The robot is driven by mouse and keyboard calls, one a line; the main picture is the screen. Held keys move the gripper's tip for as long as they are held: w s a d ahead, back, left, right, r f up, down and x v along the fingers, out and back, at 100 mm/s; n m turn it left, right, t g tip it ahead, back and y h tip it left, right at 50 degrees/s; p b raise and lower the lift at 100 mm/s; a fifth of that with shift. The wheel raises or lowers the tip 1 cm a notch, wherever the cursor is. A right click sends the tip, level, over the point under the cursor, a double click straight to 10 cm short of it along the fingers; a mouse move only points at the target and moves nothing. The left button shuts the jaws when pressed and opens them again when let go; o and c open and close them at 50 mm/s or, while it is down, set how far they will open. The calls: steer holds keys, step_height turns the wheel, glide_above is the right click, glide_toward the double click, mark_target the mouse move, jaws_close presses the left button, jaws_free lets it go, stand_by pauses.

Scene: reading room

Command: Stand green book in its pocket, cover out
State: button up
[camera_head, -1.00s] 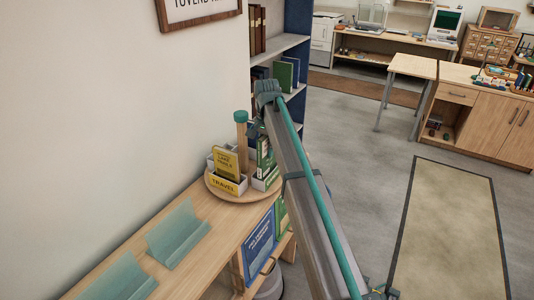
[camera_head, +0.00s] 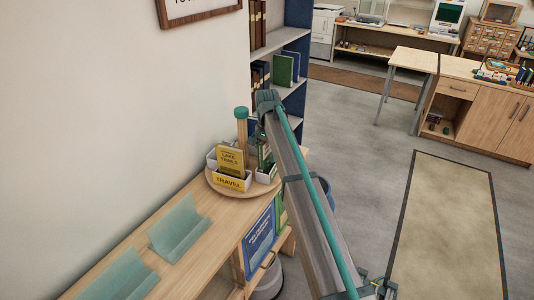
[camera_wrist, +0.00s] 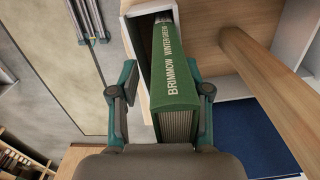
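The green book (camera_wrist: 172,75), lettered "BRIMMOW" and "WINTER GREEN" on its spine, is in the wrist view. Its far end reaches into a white-walled pocket (camera_wrist: 137,42), and its page edges face my gripper. My gripper (camera_wrist: 165,92) is open, with one finger on each side of the book. A gap shows at the left finger; the right finger is close to the book, and contact is unclear. In the head view a green book (camera_head: 264,153) shows partly beside my arm on the round stand (camera_head: 227,190).
A yellow book (camera_head: 230,161) stands in the front pocket labelled TRAVEL (camera_head: 228,183). The stand's post (camera_head: 241,130) rises in the middle. Teal holders (camera_head: 178,228) stand on the wooden shelf top (camera_head: 212,225). Blue and green books face out below.

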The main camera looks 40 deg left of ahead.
steer(key=shift+d+r, duration=0.1)
steer(key=shift+r, duration=0.4)
step_height(320, 180, up, 12)
steer(key=b, duration=0.4)
steer(key=shift+f, duration=0.2)
steer(key=shift+s+f, duration=0.1)
steer(key=shift+f, duration=0.05)
